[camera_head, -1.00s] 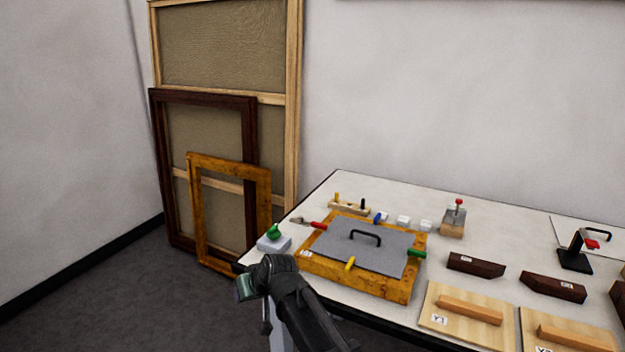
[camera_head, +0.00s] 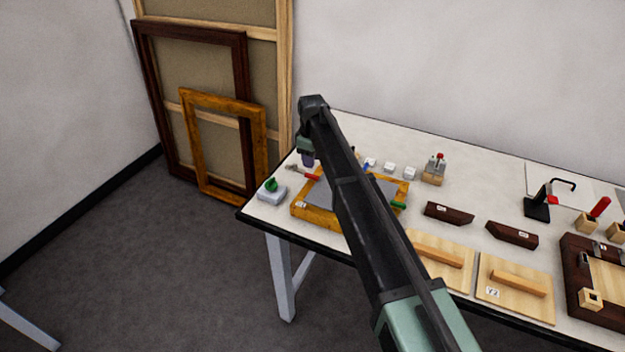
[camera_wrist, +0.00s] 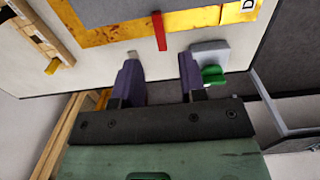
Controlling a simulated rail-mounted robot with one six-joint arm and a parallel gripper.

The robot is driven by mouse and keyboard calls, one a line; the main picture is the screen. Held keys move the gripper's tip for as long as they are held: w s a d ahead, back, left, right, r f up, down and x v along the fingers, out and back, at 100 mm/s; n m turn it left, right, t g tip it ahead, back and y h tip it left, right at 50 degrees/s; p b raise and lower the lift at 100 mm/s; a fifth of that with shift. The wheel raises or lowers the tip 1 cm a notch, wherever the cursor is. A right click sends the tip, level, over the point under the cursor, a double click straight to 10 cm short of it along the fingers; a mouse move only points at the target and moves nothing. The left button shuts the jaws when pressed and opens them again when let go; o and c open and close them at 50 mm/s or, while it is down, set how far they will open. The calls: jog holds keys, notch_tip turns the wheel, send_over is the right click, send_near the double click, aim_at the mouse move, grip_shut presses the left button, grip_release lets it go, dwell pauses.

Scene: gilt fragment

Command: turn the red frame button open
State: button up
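The red frame button (camera_head: 312,177) lies across the left rail of the gilt frame (camera_head: 318,217), with its inner end at the grey backing board (camera_head: 377,191). In the wrist view the red button (camera_wrist: 159,32) is a narrow bar, crosswise to the rail, its outer end sticking out past the frame. My gripper (camera_wrist: 160,75) is open, with its two purple fingers apart and nothing between them. The button stands ahead of the gap, roughly centred. In the head view my gripper (camera_head: 307,158) is over the frame's left end; my arm hides much of the frame and board.
A green knob (camera_head: 271,184) on a grey block sits left of the frame, close to my right finger in the wrist view (camera_wrist: 212,75). A green button (camera_head: 398,205) is on the frame's right side. White blocks and dark wooden pieces lie to the right.

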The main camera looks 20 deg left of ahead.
aim_at(312, 175)
notch_tip(312, 175, down, 7)
jog(key=b, duration=0.4)
jog(key=shift+r+b, duration=0.15)
jog(key=shift+b, duration=0.25)
jog(key=shift+r, duration=0.1)
jog(key=shift+r, duration=0.1)
jog(key=shift+c, duration=0.3)
grip_shut()
